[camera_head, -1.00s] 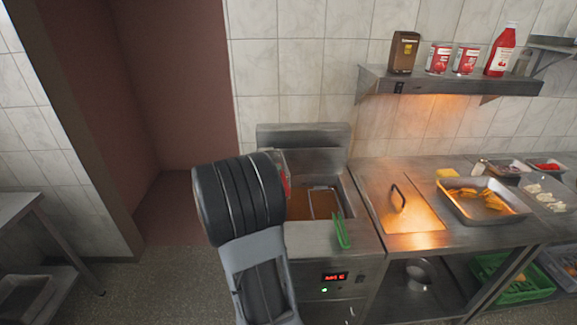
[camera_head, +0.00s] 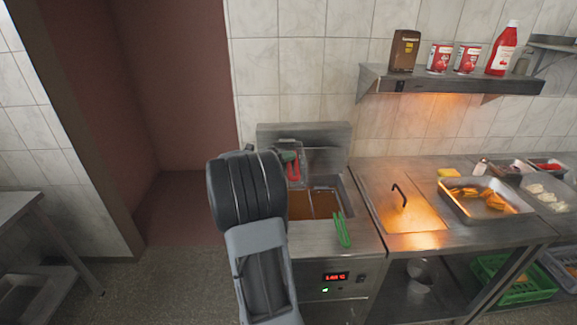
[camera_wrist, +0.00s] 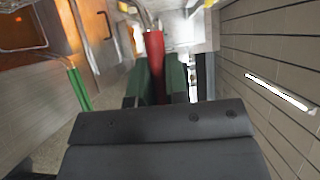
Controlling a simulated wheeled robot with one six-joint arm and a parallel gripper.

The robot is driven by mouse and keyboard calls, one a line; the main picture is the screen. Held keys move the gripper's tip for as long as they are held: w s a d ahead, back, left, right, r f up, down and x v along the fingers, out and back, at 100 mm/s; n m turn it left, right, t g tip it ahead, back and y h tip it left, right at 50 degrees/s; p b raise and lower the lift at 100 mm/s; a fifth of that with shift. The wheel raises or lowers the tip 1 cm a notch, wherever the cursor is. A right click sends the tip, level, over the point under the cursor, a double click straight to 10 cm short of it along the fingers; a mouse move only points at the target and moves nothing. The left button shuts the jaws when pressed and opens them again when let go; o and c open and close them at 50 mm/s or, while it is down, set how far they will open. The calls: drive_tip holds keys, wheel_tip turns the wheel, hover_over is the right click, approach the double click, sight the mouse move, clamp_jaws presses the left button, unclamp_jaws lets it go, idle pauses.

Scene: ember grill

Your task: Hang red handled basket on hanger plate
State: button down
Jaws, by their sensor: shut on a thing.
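The red handled basket shows its red handle (camera_head: 294,171) in the head view, with wire mesh beside the upright metal hanger plate (camera_head: 332,134) at the back of the fryer. My gripper (camera_head: 287,157) is shut on the red handle, which also shows in the wrist view (camera_wrist: 154,52) between my green finger pads (camera_wrist: 156,84). The basket is above the oil, at the left part of the plate. I cannot tell whether it touches the plate or is hooked on it. My wrist hides the left fryer edge.
A green handled basket (camera_head: 342,231) sits in the right part of the fryer (camera_head: 318,240), its handle sticking out to the front. A shelf (camera_head: 450,82) with cans and bottles is on the wall.

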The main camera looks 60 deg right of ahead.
drive_tip(key=shift+d+f, duration=0.15)
drive_tip(key=shift+f, duration=1.85)
drive_tip(key=c, duration=1)
unclamp_jaws()
drive_tip(key=shift+c, duration=0.2)
drive_tip(key=shift+f, duration=0.1)
drive_tip(key=b+v, duration=0.2)
drive_tip(key=v, duration=1.2)
drive_tip(key=shift+b, duration=0.3)
drive_tip(key=shift+w+d, duration=0.1)
